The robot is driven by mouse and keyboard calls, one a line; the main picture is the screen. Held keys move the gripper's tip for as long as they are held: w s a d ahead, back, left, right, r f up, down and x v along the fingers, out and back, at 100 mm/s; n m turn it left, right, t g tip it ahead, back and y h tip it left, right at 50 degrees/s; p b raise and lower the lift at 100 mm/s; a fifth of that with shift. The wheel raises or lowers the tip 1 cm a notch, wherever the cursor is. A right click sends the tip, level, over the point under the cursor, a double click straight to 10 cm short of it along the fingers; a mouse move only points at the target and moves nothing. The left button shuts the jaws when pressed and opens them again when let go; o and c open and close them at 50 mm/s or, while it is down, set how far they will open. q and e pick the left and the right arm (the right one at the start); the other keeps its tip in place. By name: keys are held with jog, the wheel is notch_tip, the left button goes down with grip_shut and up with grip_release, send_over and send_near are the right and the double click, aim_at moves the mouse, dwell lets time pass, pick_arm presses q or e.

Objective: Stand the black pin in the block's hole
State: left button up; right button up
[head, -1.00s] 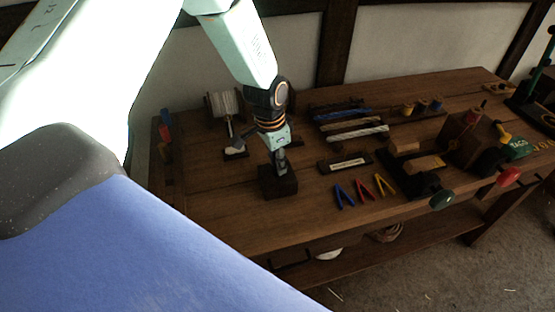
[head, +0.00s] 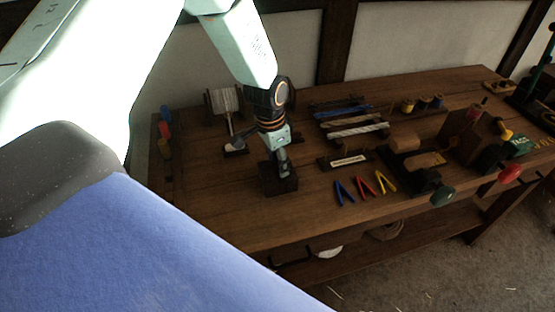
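The dark square block (head: 273,186) sits on the workbench near its front left part. My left gripper (head: 284,168) points down right over the block, its fingertips at or just above the block's top. I cannot make out the black pin or the hole; the dark fingers and block merge there. Whether the fingers are open or shut does not show. My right gripper is not in view.
The bench (head: 225,210) is clear in front of the block. Blue, red and yellow clips (head: 362,186) and a labelled dark holder (head: 347,161) lie to the right. A white-wound reel (head: 222,101) stands behind left. Rope samples (head: 350,118) lie at the back.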

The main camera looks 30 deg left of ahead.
pick_arm(q)
jog(key=shift+f, duration=0.1)
notch_tip(320, 180, up, 12)
jog(key=s, duration=0.1)
jog(key=shift+a, duration=0.35)
jog(key=shift+s+f, duration=0.1)
jog(key=shift+s, duration=0.05)
dwell(0.7)
